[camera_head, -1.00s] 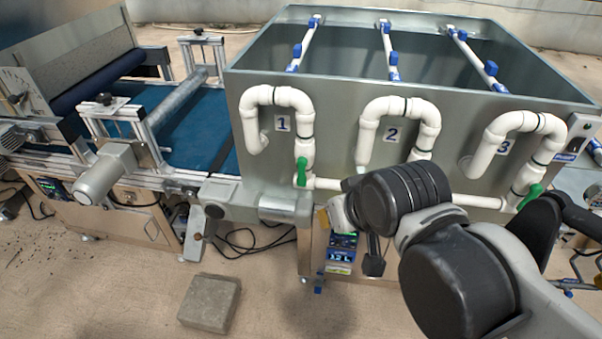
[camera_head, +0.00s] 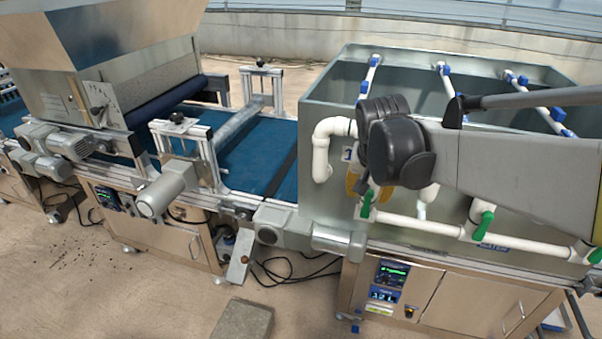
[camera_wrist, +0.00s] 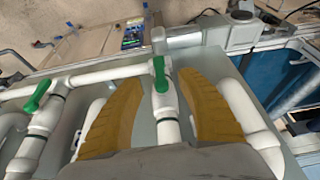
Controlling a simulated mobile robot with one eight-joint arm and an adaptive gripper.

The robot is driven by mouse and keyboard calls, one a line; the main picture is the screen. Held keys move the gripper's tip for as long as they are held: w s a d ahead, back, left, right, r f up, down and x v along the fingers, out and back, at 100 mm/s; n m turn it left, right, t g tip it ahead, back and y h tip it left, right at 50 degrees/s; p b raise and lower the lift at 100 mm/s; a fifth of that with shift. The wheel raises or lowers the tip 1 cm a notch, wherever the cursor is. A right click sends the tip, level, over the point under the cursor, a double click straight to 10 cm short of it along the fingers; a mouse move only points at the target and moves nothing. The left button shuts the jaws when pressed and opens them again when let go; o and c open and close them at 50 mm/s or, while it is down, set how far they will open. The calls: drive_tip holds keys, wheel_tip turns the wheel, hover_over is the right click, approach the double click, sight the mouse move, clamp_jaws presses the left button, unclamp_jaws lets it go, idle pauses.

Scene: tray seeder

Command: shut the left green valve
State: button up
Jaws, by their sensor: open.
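The left green valve (camera_head: 367,203) sits on the white pipe low on the front of the grey tank, under the left bend. In the wrist view its green handle (camera_wrist: 159,70) lies roughly in line with its short pipe. My gripper (camera_wrist: 160,82) is open, with one ochre finger on each side of this valve; I cannot tell whether either touches it. In the head view my arm hides most of the gripper, and only a bit of ochre shows beside the valve. The middle green valve (camera_head: 484,219) also shows in the wrist view (camera_wrist: 38,95).
A right green valve (camera_head: 595,256) is at the picture's edge. The white cross pipe (camera_head: 420,224) joins the valves. Left of the tank (camera_head: 322,197) are a blue conveyor belt (camera_head: 250,150) and a grey motor (camera_head: 160,195). A concrete block (camera_head: 242,322) lies on the floor.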

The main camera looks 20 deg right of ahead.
sight(366, 208)
drive_tip(key=b+x, duration=0.4)
drive_tip(key=x, duration=0.7)
drive_tip(key=shift+d+b, duration=0.15)
drive_tip(key=shift+b, duration=0.15)
clamp_jaws()
